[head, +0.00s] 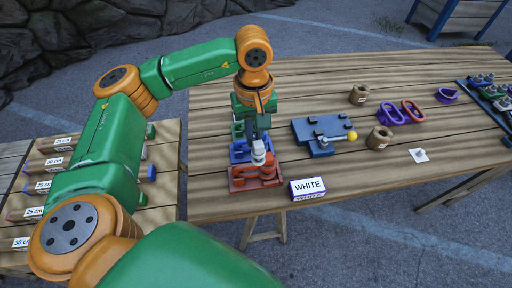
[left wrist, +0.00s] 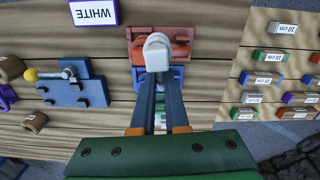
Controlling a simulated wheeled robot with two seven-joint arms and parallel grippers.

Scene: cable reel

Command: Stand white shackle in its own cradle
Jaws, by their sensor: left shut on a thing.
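The white shackle (head: 258,152) is held in my left gripper (head: 261,138), whose fingers point down. In the left wrist view the white shackle (left wrist: 157,47) sits at the tips of the closed fingers (left wrist: 158,72). It is over or at the red cradle (head: 240,184), which also shows in the left wrist view (left wrist: 139,33). I cannot tell whether it touches the cradle. A blue cradle (head: 237,153) stands behind the red one, partly hidden by my gripper. A card reading WHITE (head: 307,187) stands right of the red cradle. My right gripper is not in view.
A blue fixture with a yellow-knobbed lever (head: 318,130) lies to the right. Beyond it are wooden rings (head: 379,137), purple (head: 390,114) and red (head: 412,110) loops, and a small white tag (head: 419,155). A rack (head: 488,92) is at far right. Labelled pieces (head: 62,143) lie on the left table.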

